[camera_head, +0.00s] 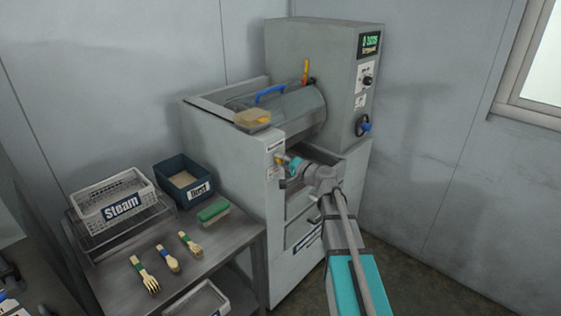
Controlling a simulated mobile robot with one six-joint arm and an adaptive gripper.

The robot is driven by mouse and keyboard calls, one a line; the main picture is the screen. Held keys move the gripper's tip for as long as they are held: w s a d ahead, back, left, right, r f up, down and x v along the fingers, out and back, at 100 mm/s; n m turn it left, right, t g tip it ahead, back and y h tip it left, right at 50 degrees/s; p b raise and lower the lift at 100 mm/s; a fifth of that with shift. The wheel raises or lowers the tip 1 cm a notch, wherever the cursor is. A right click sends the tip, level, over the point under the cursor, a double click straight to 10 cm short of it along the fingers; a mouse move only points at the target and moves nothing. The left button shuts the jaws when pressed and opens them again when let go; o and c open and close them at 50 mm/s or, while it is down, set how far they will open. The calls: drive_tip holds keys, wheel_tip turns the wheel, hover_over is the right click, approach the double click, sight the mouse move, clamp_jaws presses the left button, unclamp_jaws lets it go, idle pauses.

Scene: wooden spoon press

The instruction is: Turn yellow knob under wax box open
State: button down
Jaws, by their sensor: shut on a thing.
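The wax box (253,118), a small yellowish translucent box, sits at the machine's upper left front, beside the grey drum. The yellow knob (278,161) shows as a small yellow-orange bit on the machine's front below the wax box, mostly hidden by my gripper. My gripper (282,162) is at the end of my arm, which reaches in from the lower right. It is at the knob and shut on it; its fingers are small and hard to make out. I cannot tell how far the knob is turned.
The grey press machine (325,60) has a blue-handled drum (300,112), a red-yellow lever (305,72) and a blue knob (365,126). Left is a metal table (215,245) with a Steam basket (112,200), a dark blue bin (184,180), a green brush (213,210) and wooden cutlery (168,258).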

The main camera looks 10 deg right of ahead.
drive_tip(key=shift+s+a, duration=0.1)
drive_tip(key=shift+c, duration=2.2)
unclamp_jaws()
drive_tip(key=v, duration=0.7)
drive_tip(key=shift+s+f, duration=0.1)
drive_tip(key=shift+s, duration=0.05)
